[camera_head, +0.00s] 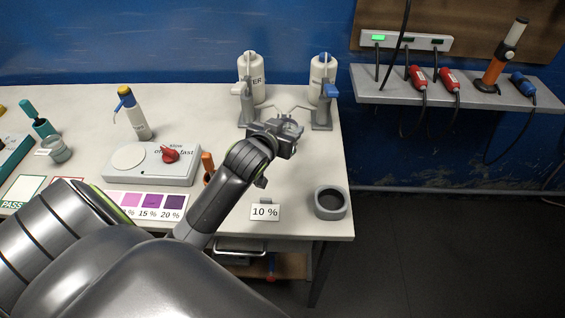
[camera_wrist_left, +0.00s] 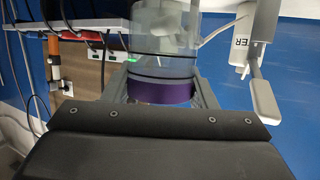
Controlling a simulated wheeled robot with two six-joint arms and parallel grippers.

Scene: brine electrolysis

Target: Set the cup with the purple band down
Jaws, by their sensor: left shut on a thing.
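The clear cup with the purple band (camera_wrist_left: 160,91) is between the fingers of my left gripper (camera_wrist_left: 160,100) in the left wrist view. Its purple band shows close to the gripper's dark palm. In the head view my left gripper (camera_head: 284,132) is over the back right part of the table, in front of two white dispenser bottles. There the cup (camera_head: 292,127) shows only as a small greyish, see-through shape at the fingers. The gripper is shut on it. Whether the cup touches anything below is hidden. My right gripper is not in view.
The white table (camera_head: 318,180) bears dispenser bottles (camera_head: 251,75) (camera_head: 322,75), a stirrer plate (camera_head: 152,165), a "10 %" card (camera_head: 265,212), a round grey holder (camera_head: 331,203) and a purple colour chart (camera_head: 148,203). Bare tabletop lies between the gripper and the grey holder.

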